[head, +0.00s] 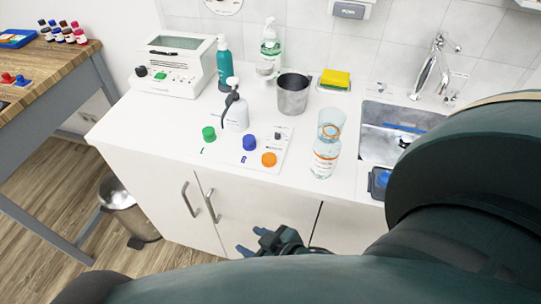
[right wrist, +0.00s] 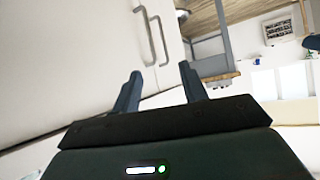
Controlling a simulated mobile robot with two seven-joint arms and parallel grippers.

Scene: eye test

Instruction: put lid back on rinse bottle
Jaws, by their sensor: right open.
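A clear bottle (head: 326,158) with a white and orange label stands upright on the counter, left of the sink. A clear bluish cup-like shape shows directly above it; I cannot tell whether it stands behind. A green cap (head: 208,134), a blue cap (head: 249,142) and an orange cap (head: 269,159) lie apart on a white board (head: 228,149) left of the bottle. My right gripper (head: 252,241) is open and empty, low in front of the cabinet doors. In the right wrist view its fingers (right wrist: 160,88) are apart with nothing between them. My left gripper is not visible.
A metal cup (head: 293,95), a yellow sponge (head: 336,79) and a white device (head: 175,67) stand behind. The sink (head: 385,142) is at right, partly hidden by my arm. Cabinet handles (head: 212,206) stick out below the counter.

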